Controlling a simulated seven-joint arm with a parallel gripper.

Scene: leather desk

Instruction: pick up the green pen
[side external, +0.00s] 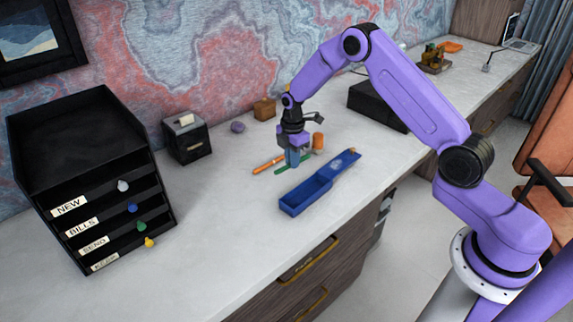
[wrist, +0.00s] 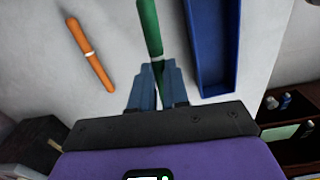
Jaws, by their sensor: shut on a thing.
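The green pen (wrist: 150,29) is between the two fingers of my gripper (wrist: 158,92) in the wrist view, running up and away from them. In the side view the green pen (side external: 281,170) shows as a short green length beside the fingertips, close to the desk surface. My gripper (side external: 292,160) points down there and is shut on the pen. I cannot tell whether the pen touches the desk. Part of the pen is hidden by the fingers.
An orange pen (side external: 268,164) lies just left of my gripper. An open blue box (side external: 305,195) lies close in front and right. A black letter tray (side external: 95,180) stands at the left. Bare desk (side external: 215,205) lies between the tray and the pens.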

